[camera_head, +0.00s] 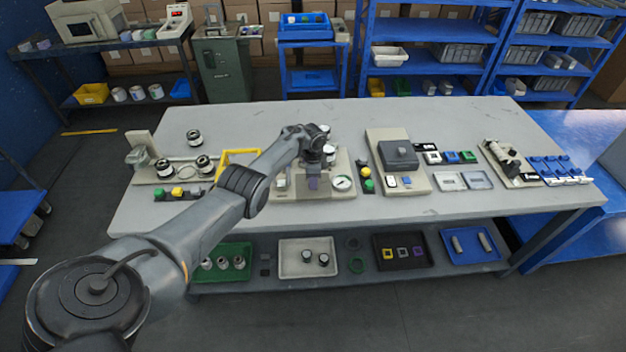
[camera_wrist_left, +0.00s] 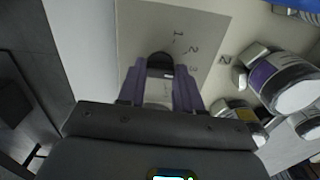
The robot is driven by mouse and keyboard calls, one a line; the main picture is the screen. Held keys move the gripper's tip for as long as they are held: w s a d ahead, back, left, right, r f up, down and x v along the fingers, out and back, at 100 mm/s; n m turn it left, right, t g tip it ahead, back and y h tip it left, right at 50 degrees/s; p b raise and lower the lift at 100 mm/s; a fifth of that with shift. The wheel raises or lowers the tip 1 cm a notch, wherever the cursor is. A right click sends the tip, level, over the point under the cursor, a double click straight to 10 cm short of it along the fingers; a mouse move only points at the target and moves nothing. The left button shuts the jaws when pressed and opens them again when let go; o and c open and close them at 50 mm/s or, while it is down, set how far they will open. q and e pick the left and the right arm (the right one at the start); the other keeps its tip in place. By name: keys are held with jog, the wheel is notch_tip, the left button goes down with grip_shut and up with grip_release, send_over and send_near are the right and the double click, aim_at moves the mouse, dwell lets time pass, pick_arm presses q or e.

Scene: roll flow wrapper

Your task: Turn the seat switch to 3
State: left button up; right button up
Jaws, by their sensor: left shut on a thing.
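The seat switch shows in the left wrist view as a dark knob (camera_wrist_left: 160,60) on a pale panel (camera_wrist_left: 137,22). The printed numerals 1, 2 and 3 run in an arc to the right of the knob. My left gripper (camera_wrist_left: 161,78) has its purple fingers shut on the knob, one on each side. The fingers hide part of the knob, and I cannot tell which numeral it points to. In the head view my left gripper (camera_head: 312,182) reaches down at the front of the beige machine (camera_head: 290,195), left of a round gauge (camera_head: 342,183). My right gripper is not in view.
In the left wrist view, labelled rollers or jars (camera_wrist_left: 283,82) stand close on the right. On the table (camera_head: 400,118), a yellow frame (camera_head: 238,153) lies left of the gripper, and a grey boxy device (camera_head: 398,154) stands to the right. The back strip of table is clear.

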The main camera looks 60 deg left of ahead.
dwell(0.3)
pick_arm(q)
jog(key=o, duration=1)
jog(key=shift+o, duration=0.2)
jog(key=shift+r, duration=0.1)
jog(key=shift+r, duration=0.25)
notch_tip(320, 180, up, 10)
jog(key=p, duration=0.5)
